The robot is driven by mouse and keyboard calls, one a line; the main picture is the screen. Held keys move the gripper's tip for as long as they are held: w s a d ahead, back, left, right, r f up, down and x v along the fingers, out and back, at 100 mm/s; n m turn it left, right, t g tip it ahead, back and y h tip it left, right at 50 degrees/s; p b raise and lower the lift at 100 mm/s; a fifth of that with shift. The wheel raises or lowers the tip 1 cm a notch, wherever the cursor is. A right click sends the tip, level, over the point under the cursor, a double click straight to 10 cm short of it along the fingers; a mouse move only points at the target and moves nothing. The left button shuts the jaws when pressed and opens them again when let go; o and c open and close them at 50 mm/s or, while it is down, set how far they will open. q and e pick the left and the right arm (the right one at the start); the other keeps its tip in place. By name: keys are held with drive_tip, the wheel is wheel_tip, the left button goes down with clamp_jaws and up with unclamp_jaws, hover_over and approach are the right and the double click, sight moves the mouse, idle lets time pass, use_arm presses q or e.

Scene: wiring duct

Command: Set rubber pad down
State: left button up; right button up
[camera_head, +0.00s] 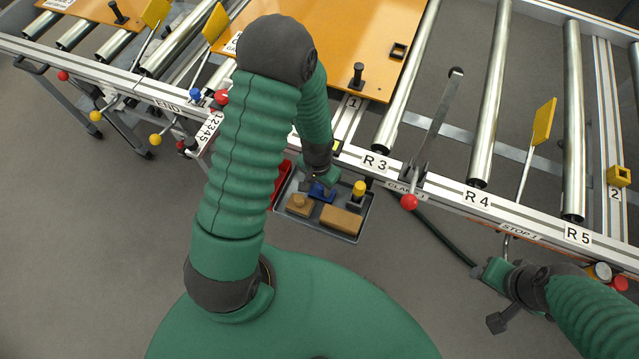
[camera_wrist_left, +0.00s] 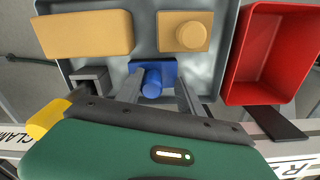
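A blue block with a round knob, which may be the rubber pad, lies in a grey tray (camera_head: 348,238) in the head view (camera_head: 320,192). In the left wrist view the blue block (camera_wrist_left: 153,77) is flat on the tray floor, knob towards me. My left gripper (camera_head: 318,180) is right above it; in the wrist view its two fingers (camera_wrist_left: 160,95) stand apart on either side of the knob, with what looks like a gap. My right gripper (camera_head: 482,270) is at the lower right beside the rail; its fingers are too small to read.
The tray also holds two tan blocks (camera_head: 341,219) (camera_head: 298,204) and a yellow-knobbed piece (camera_head: 358,190). A red bin (camera_wrist_left: 265,55) adjoins the tray. The roller conveyor rail (camera_head: 440,190) runs behind, with a red-balled clamp lever (camera_head: 409,201) near the tray.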

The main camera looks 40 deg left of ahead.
use_arm(q)
drive_tip(key=shift+a+r, duration=0.1)
drive_tip(key=shift+r, duration=0.1)
drive_tip(key=s+d+r+t+p, duration=0.1)
drive_tip(key=s+d+r+p, duration=0.1)
drive_tip(key=r, duration=1)
drive_tip(key=s+d+r+t+p, duration=0.1)
drive_tip(key=d+r+p, duration=0.3)
drive_tip(key=r, duration=0.8)
drive_tip(key=shift+s+d+r+p, duration=0.2)
drive_tip(key=shift+s+r+p, duration=0.1)
drive_tip(key=shift+s+p, duration=0.4)
drive_tip(key=shift+w+f, duration=0.1)
drive_tip(key=shift+w, duration=0.2)
